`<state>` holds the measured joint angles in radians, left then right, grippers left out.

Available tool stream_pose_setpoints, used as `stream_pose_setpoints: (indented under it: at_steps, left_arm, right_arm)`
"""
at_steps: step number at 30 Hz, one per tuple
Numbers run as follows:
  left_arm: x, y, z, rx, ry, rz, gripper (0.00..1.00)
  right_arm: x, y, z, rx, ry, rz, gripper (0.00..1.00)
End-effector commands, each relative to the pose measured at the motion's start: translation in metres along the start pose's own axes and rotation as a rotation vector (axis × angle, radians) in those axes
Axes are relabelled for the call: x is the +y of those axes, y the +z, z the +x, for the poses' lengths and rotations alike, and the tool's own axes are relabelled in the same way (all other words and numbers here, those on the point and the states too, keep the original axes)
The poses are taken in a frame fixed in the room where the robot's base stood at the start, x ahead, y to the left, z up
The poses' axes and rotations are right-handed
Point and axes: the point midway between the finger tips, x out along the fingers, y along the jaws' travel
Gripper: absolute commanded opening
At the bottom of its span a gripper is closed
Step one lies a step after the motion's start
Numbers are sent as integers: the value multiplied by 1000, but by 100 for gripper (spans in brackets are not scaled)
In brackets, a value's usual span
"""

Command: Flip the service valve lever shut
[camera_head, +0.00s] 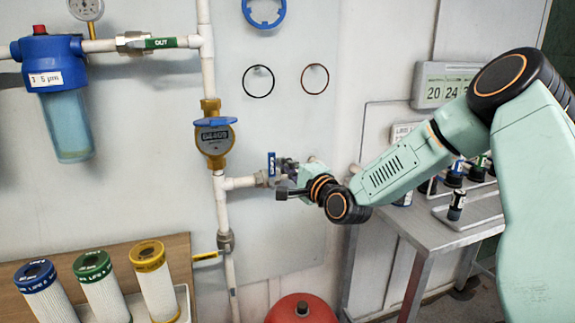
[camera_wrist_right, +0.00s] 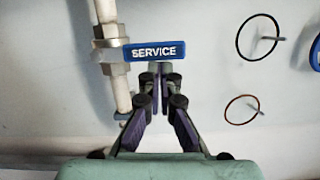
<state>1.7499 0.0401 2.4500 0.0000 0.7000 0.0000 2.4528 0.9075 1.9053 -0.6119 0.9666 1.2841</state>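The service valve lever (camera_head: 271,165) is blue and stands upright at the end of a short horizontal white pipe, across that pipe's line. In the right wrist view its label (camera_wrist_right: 155,52) reads SERVICE. My right gripper (camera_head: 284,172) comes in from the right and is at the lever's right side. In the right wrist view its fingers (camera_wrist_right: 157,76) look drawn together, with tips right beside the lever's edge. I cannot tell whether they touch it. No lever part shows between the fingers. The valve body (camera_head: 262,179) is partly hidden by my gripper. My left gripper is out of view.
A brass meter (camera_head: 214,138) with a blue lid sits on the vertical pipe to the left. A blue filter housing (camera_head: 52,62) hangs at upper left. Several filter cartridges (camera_head: 157,284) stand below. A red vessel (camera_head: 301,309) is below. A table (camera_head: 425,235) stands to the right.

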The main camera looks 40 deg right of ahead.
Motion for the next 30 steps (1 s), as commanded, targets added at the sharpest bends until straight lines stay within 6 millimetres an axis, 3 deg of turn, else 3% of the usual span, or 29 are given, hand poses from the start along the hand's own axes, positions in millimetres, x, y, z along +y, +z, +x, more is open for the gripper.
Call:
stream_pose_setpoints:
  at_steps: [18, 23, 30]
  left_arm:
    - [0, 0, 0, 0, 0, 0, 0]
    - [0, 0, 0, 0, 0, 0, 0]
    - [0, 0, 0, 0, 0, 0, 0]
  right_arm:
    - [-4, 1, 0, -2, -3, 0, 0]
    - [-22, 2, 1, -1, -7, 2, 0]
    - [-63, 6, 2, -1, -7, 3, 0]
